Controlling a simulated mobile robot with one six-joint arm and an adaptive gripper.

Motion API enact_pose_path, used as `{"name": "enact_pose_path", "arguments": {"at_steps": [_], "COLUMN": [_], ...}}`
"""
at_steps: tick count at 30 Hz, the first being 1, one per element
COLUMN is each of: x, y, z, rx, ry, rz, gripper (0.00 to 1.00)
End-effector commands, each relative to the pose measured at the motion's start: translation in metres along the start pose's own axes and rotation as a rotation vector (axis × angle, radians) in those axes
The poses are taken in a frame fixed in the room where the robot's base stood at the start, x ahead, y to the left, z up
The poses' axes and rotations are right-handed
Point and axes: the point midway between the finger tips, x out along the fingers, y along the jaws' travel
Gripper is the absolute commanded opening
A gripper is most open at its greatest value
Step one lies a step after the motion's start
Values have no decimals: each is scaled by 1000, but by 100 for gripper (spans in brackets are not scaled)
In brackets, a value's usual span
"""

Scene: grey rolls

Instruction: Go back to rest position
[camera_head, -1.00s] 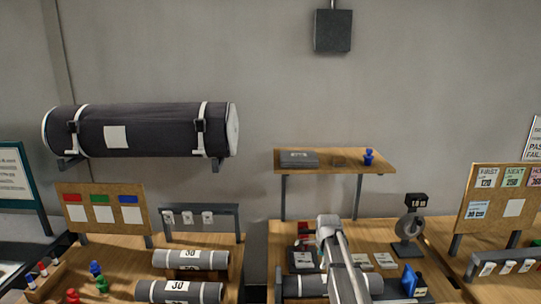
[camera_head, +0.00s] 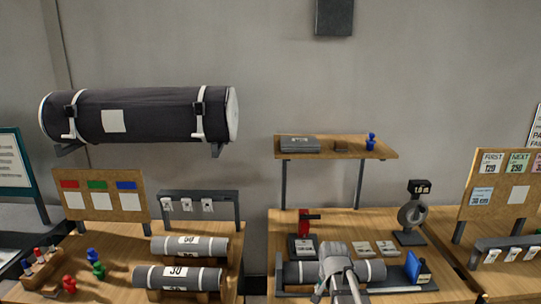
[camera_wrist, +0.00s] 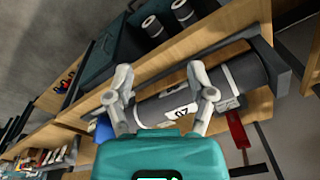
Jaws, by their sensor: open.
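My gripper (camera_head: 338,284) is low in the middle of the head view, in front of a grey roll (camera_head: 372,270) lying in a dark tray on the right-hand bench. In the wrist view my gripper (camera_wrist: 160,82) is open, its two fingers spread. The grey roll (camera_wrist: 245,73) with a white label shows beyond and between the fingers. Nothing appears held. Whether the fingers touch the roll is hard to tell.
A blue item (camera_head: 412,265) stands at the tray's right end. A red-handled device (camera_head: 304,222), small cards and a round gauge stand behind. A wooden shelf (camera_head: 350,152) is above. Two rolls (camera_head: 178,277) and pegs sit on the left bench.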

Motion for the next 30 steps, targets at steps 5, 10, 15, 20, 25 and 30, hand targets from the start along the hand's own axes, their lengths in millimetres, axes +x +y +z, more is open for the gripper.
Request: {"name": "enact_pose_path", "arguments": {"at_steps": [5, 10, 15, 20, 25, 30], "x": [17, 25, 28, 27, 27, 27], "y": [28, 45, 52, 53, 53, 53], "z": [49, 79, 92, 94, 94, 94], "rx": [-254, -448, -550, -571, -569, -568], "ry": [-37, -67, -84, -88, -87, -87], "rz": [18, 26, 27, 28, 27, 27], "gripper": [70, 70, 70, 70, 70, 70]}}
